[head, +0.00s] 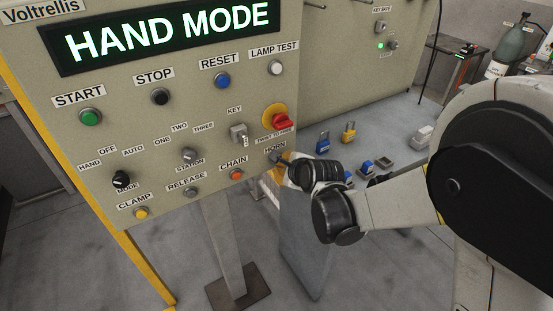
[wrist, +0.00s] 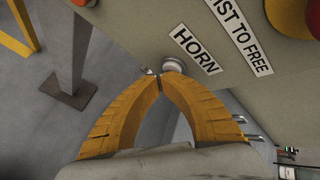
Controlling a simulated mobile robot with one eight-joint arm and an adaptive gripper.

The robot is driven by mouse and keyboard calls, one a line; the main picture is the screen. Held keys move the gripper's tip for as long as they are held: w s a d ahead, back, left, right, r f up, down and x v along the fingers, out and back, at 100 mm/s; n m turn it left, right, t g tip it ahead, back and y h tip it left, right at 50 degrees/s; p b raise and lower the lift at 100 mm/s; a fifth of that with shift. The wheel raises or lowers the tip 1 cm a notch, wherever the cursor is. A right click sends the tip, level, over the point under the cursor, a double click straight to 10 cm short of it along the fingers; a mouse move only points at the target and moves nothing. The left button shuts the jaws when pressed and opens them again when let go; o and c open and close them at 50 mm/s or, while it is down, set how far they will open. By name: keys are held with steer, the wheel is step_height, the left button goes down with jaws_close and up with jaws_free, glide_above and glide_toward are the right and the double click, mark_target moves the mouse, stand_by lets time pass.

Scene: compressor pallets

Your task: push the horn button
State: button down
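The horn button is the pale round button (wrist: 173,65) beside the HORN label (wrist: 195,50) on the panel in the wrist view. In the head view the HORN label (head: 275,148) shows at the panel's lower right, and my gripper largely hides the button below it. My gripper (wrist: 160,77) has two orange fingers whose tips meet, with nothing seen between them. The tips are right at the button's near edge; I cannot tell whether they touch it. In the head view my gripper (head: 281,161) is at the panel's lower right corner.
The red twist-to-free knob (head: 281,121) on its yellow disc sits just above the HORN label. The orange chain button (head: 236,175) is to its left. The display (head: 170,32) reads HAND MODE. A grey table (head: 395,125) with padlocks stands behind my gripper.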

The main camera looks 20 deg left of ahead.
steer(key=shift+s+d, duration=0.65)
steer(key=shift+d, duration=0.1)
steer(key=s+d, duration=0.4)
steer(key=shift+d+b, duration=0.3)
steer(key=shift+b, duration=0.15)
stand_by(0.7)
